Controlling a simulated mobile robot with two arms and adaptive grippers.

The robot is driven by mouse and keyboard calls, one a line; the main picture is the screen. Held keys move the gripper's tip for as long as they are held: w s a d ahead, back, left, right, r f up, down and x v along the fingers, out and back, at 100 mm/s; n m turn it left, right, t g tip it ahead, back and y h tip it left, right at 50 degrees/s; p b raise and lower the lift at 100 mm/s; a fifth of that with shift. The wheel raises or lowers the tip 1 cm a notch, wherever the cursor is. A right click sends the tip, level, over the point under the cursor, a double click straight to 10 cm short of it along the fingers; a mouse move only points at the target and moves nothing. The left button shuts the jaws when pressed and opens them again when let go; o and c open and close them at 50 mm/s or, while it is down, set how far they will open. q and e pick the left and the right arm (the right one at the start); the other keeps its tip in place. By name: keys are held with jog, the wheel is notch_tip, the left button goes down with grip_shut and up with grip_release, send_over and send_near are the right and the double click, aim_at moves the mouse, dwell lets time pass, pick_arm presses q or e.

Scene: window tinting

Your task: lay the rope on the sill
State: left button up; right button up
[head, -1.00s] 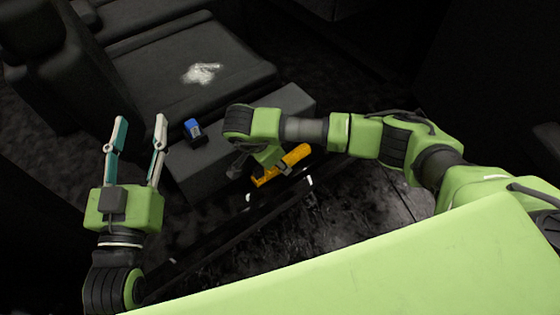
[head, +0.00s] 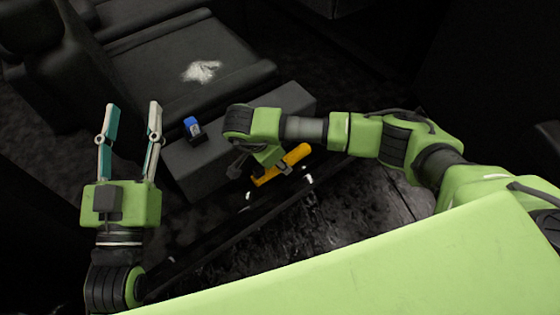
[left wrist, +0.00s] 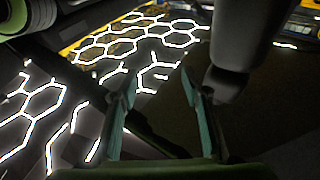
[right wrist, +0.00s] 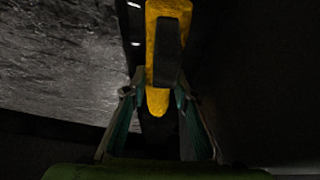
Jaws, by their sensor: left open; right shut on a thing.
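A white crumpled bundle (head: 202,71), which may be the rope, lies on the dark car seat; I cannot make out its strands. My left gripper (head: 131,106) is open and empty, left of the grey box and well short of the bundle. In the left wrist view its fingers (left wrist: 158,82) stand apart with nothing between them. My right gripper (right wrist: 158,92) is shut on a yellow tool (right wrist: 165,20) with a dark part; the tool also shows in the head view (head: 297,155). The dark sill (head: 235,235) runs slanting below the box, with small white marks near it.
A blue-topped small container (head: 192,126) stands on the grey box (head: 270,105) in front of the seat (head: 150,85). A headrest (head: 30,30) rises at upper left. Bright hexagonal lights (left wrist: 140,40) show in the left wrist view.

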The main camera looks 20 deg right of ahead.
pick_arm(q)
jog(key=shift+s+r, duration=0.2)
jog(key=shift+r, duration=0.35)
pick_arm(e)
jog(key=shift+f, duration=0.2)
pick_arm(q)
jog(key=shift+s+r+t+h, duration=0.15)
jog(key=shift+r+t+h, duration=0.25)
jog(key=shift+r+t, duration=0.25)
pick_arm(e)
jog(key=shift+f, duration=0.1)
pick_arm(q)
jog(key=shift+r+b, duration=0.1)
jog(key=shift+b, duration=0.2)
pick_arm(e)
jog(key=o, duration=1.2)
pick_arm(q)
jog(key=shift+s, duration=0.1)
pick_arm(e)
jog(key=shift+o, duration=0.2)
jog(key=v, duration=1.2)
